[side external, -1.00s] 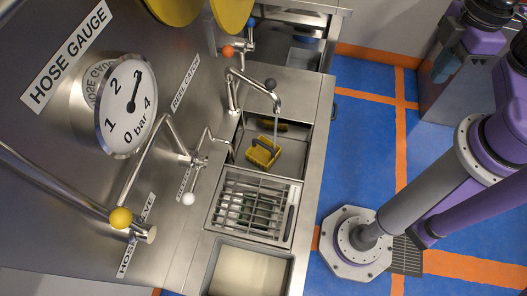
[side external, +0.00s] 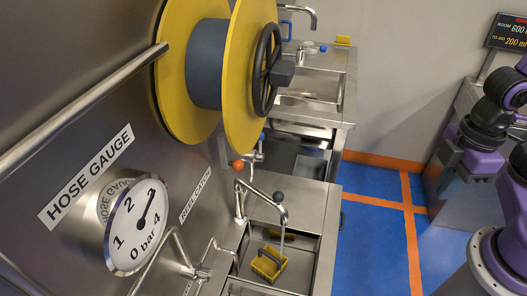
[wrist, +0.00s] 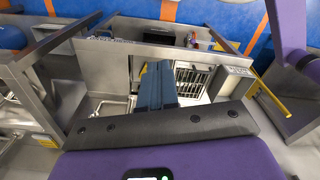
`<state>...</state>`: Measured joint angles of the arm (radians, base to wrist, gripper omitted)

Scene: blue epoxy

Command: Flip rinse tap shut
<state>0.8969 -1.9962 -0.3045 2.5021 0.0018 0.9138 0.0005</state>
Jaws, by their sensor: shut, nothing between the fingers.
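A curved steel tap (side external: 262,200) with a dark round knob stands over a sink in the side external view. A thin pale stream hangs from its spout down to a yellow caddy (side external: 268,263) in the sink. No label names this tap in view, so I cannot confirm it is the rinse tap. My gripper (wrist: 158,72) shows in the wrist view as two blue fingers closed together and empty, in front of a slatted rack (wrist: 192,78). I cannot make out the tap clearly there. The gripper is outside the side external view.
A large yellow hose reel (side external: 240,80) and a round gauge (side external: 137,226) project from the steel wall panel. An orange-knobbed fitting (side external: 238,166) stands behind the tap. Another sink (side external: 308,88) lies farther back. The blue floor (side external: 375,230) right of the counter looks clear.

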